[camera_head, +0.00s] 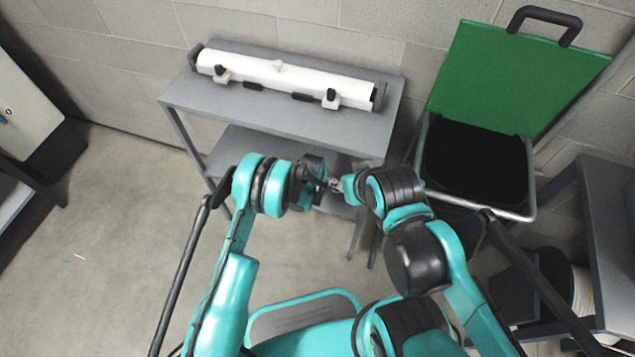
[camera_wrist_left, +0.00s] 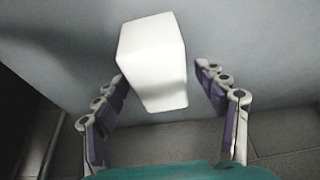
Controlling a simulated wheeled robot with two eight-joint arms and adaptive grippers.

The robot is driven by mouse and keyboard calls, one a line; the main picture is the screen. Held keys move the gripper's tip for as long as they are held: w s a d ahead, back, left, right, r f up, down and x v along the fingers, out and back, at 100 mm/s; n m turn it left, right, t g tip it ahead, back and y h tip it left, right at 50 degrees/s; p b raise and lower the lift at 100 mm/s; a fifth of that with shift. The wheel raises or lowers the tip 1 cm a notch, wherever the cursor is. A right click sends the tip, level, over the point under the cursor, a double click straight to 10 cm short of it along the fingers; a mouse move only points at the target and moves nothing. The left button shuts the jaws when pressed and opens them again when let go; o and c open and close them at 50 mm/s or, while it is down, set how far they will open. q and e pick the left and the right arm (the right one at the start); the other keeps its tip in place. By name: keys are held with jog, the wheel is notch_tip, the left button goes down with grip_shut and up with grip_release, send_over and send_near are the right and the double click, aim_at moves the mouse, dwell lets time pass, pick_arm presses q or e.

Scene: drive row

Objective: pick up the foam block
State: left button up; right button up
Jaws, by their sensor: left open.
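The foam block (camera_wrist_left: 152,50) is a plain white block on a grey surface in the left wrist view. My left gripper (camera_wrist_left: 160,76) is open. Its fingertips lie to either side of the block's lower part in the picture, the left one close to its edge, with a gap on the right. I cannot tell how far the fingers reach down beside it. In the head view the block is not discernible, and my left gripper is mostly hidden among the arm links by the lower shelf (camera_head: 248,152). My right arm's end is there too, its fingers unclear.
A grey two-level table (camera_head: 215,95) stands against the block wall, with a long white roller-like unit (camera_head: 285,76) on top. A green-backed folding seat or cart (camera_head: 505,75) stands at the right. A grey table (camera_head: 610,215) is at the far right.

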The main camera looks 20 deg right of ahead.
pick_arm(q)
jog(key=shift+f, duration=0.3)
dwell(0.4)
jog(key=c, duration=1.1)
